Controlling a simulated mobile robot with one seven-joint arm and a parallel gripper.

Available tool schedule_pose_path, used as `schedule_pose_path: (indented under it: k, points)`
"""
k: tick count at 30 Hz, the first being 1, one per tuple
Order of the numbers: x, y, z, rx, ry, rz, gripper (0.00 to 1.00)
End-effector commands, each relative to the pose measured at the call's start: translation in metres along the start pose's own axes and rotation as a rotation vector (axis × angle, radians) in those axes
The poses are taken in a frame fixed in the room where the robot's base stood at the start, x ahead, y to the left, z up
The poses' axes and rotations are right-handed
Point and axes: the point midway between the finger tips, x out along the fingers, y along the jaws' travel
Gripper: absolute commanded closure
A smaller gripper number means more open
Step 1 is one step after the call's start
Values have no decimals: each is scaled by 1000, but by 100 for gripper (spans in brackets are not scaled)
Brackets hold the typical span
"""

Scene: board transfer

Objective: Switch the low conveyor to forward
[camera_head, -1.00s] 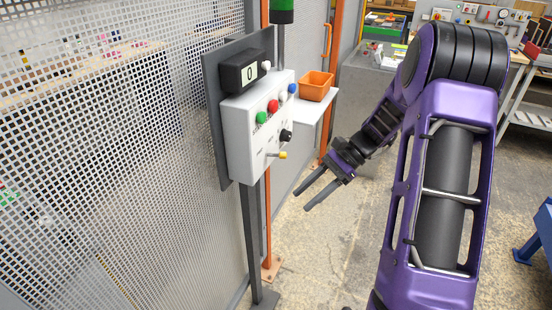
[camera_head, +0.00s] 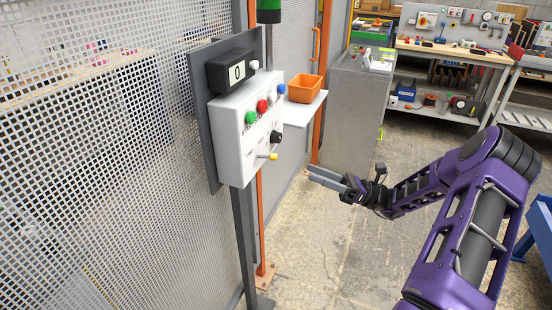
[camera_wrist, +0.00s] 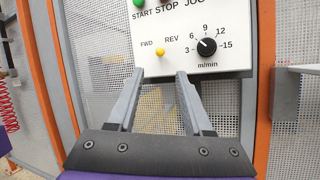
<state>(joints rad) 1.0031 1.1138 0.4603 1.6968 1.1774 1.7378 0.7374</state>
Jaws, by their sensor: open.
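The white control box (camera_head: 247,127) hangs on a grey backplate at the mesh fence. Its direction lever has a yellow tip (camera_head: 270,156) that sticks out low on the front; in the wrist view the yellow tip (camera_wrist: 160,53) sits below and between the FWD and REV labels. My gripper (camera_head: 313,174) is open and empty, to the right of the box and apart from it in the head view. In the wrist view my two fingers (camera_wrist: 161,75) point at the box's lower edge, with the yellow tip just beyond the gap between them.
Green (camera_head: 250,118), red (camera_head: 262,106) and blue buttons and a black speed knob (camera_wrist: 207,46) share the panel near the lever. The display (camera_head: 236,71) above reads 0. An orange bin (camera_head: 305,88) stands on a shelf behind the box. Floor is clear below my gripper.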

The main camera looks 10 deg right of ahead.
Motion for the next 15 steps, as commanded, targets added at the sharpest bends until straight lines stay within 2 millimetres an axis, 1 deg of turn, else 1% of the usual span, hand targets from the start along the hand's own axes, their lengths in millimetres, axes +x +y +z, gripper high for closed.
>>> schedule_pose_path:
  k: [1,9,12,15]
  points:
    - [13,0,0,1,1,4,49]
    - [71,1,0,0,2,4,49]
    - [88,1,-1,1,3,3,49]
    - [101,0,-1,0,2,2,49]
